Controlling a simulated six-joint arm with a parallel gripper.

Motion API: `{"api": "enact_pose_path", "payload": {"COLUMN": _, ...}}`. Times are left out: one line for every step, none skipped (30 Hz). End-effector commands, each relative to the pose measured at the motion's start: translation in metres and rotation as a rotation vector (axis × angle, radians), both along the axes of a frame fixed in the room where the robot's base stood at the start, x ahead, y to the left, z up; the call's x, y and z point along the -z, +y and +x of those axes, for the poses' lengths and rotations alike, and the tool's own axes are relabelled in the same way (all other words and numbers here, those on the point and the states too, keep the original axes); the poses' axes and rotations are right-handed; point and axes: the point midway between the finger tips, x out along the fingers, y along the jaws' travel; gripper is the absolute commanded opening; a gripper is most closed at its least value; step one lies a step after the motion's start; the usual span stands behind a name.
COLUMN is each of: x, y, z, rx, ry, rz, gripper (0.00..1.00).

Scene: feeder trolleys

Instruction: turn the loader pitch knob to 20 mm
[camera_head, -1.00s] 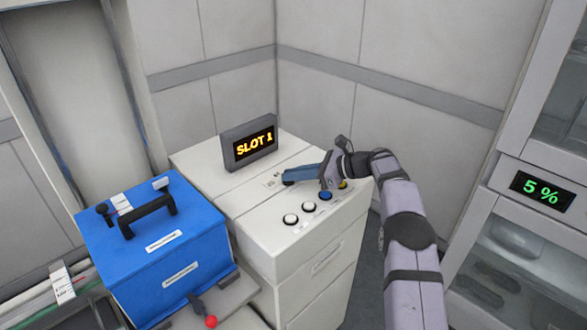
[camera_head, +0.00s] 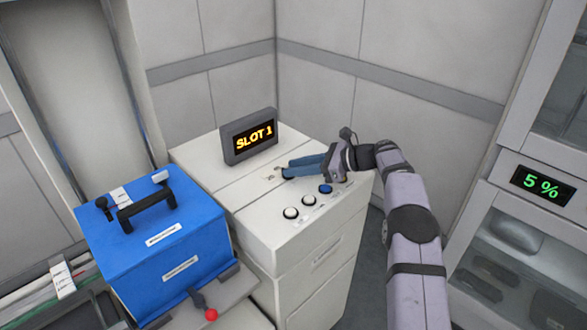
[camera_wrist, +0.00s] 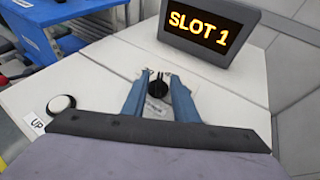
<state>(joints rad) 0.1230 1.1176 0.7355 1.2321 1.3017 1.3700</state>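Thin gaps seem to show between the knob and the fingers. In the head view my gripper (camera_head: 284,170) lies low over the cabinet top, and its fingertips mostly hide the knob. The display (camera_head: 249,137) behind reads "SLOT 1" and also shows in the wrist view (camera_wrist: 200,28).
White buttons (camera_head: 291,213) and a blue button (camera_head: 325,189) line the front of the cabinet (camera_head: 252,223). A blue box (camera_head: 195,240) with a black handle stands at left, above a red-tipped lever (camera_head: 211,314). A cupboard at right has a display (camera_head: 541,186) reading "5%".

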Motion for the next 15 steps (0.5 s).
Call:
{"api": "enact_pose_path", "payload": {"x": -0.001, "y": -0.007, "z": -0.001, "rx": 0.003, "ry": -0.002, "rz": -0.001, "gripper": 0.27}}
{"api": "enact_pose_path", "payload": {"x": -0.002, "y": -0.011, "z": -0.002, "rx": 0.005, "ry": -0.002, "rz": -0.001, "gripper": 0.27}}
{"api": "enact_pose_path", "payload": {"x": -0.004, "y": -0.015, "z": -0.004, "rx": 0.004, "ry": -0.003, "rz": -0.001, "gripper": 0.27}}
{"api": "enact_pose_path", "payload": {"x": -0.007, "y": -0.019, "z": -0.005, "rx": 0.003, "ry": -0.003, "rz": -0.001, "gripper": 0.27}}
{"api": "enact_pose_path", "payload": {"x": -0.008, "y": -0.023, "z": -0.006, "rx": 0.004, "ry": -0.004, "rz": -0.001, "gripper": 0.27}}
{"api": "enact_pose_path", "payload": {"x": -0.01, "y": -0.028, "z": -0.007, "rx": 0.005, "ry": -0.003, "rz": 0.0, "gripper": 0.27}}
{"api": "enact_pose_path", "payload": {"x": -0.012, "y": -0.031, "z": -0.009, "rx": 0.004, "ry": -0.003, "rz": 0.0, "gripper": 0.27}}
{"api": "enact_pose_path", "payload": {"x": -0.014, "y": -0.035, "z": -0.01, "rx": 0.003, "ry": -0.003, "rz": 0.0, "gripper": 0.27}}
{"api": "enact_pose_path", "payload": {"x": -0.016, "y": -0.039, "z": -0.011, "rx": 0.004, "ry": -0.003, "rz": 0.0, "gripper": 0.27}}
{"api": "enact_pose_path", "payload": {"x": -0.017, "y": -0.042, "z": -0.012, "rx": 0.004, "ry": -0.003, "rz": 0.0, "gripper": 0.27}}
{"api": "enact_pose_path", "payload": {"x": -0.018, "y": -0.045, "z": -0.013, "rx": 0.004, "ry": -0.003, "rz": 0.001, "gripper": 0.27}}
{"api": "enact_pose_path", "payload": {"x": -0.02, "y": -0.047, "z": -0.014, "rx": 0.004, "ry": -0.002, "rz": 0.001, "gripper": 0.27}}
{"api": "enact_pose_path", "payload": {"x": -0.021, "y": -0.049, "z": -0.015, "rx": 0.003, "ry": -0.002, "rz": 0.002, "gripper": 0.27}}
{"api": "enact_pose_path", "payload": {"x": -0.022, "y": -0.051, "z": -0.015, "rx": 0.003, "ry": -0.002, "rz": 0.002, "gripper": 0.27}}
{"api": "enact_pose_path", "payload": {"x": -0.023, "y": -0.052, "z": -0.016, "rx": 0.003, "ry": -0.002, "rz": 0.002, "gripper": 0.27}}
